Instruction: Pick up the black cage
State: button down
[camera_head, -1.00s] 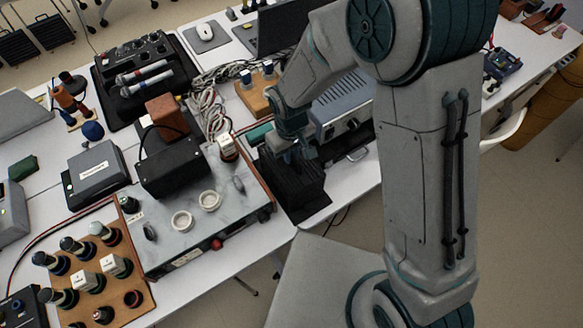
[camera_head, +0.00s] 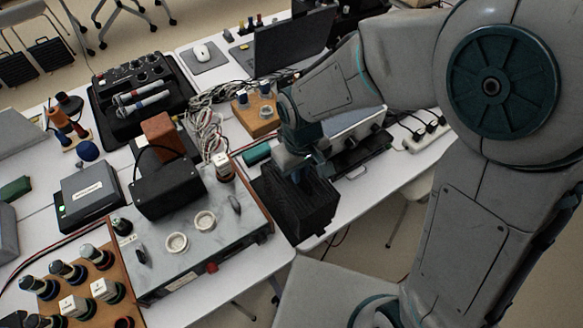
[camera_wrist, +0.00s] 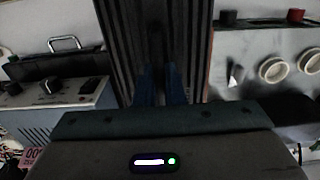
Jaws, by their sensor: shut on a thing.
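The black cage (camera_head: 314,207) is a dark, slatted box at the front edge of the table, right of the grey marbled instrument. My gripper (camera_head: 297,174) reaches down into its top and is shut on it. In the wrist view, the cage's ribbed dark walls (camera_wrist: 122,42) rise between the instruments, and my two bluish fingers (camera_wrist: 161,86) are close together against it. The cage looks upright. The exact contact of the fingertips is too dark to see, and I cannot tell how far its underside is from the table.
The grey marbled instrument (camera_head: 190,262) with white knobs stands close on the left. A metal-fronted device (camera_head: 352,125) is behind to the right. A wooden block board (camera_head: 257,125) and cables (camera_head: 208,118) lie behind. Open floor (camera_head: 375,235) is in front of the table edge.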

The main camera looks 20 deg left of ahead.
aim_at(316, 202)
jog(key=shift+s+d+r+b, duration=0.15)
jog(key=shift+s+d+r, duration=0.55)
jog(key=shift+d, duration=0.15)
jog(key=shift+s+d+r+b, duration=0.1)
jog(key=shift+s+d+r, duration=0.6)
jog(key=shift+d, duration=0.2)
jog(key=shift+s+d+r+b, duration=0.15)
jog(key=shift+s+d+r, duration=0.45)
jog(key=shift+s+d, duration=0.2)
jog(key=shift+r, duration=0.1)
jog(key=shift+r+p, duration=1.05)
jog(key=shift+r, duration=0.1)
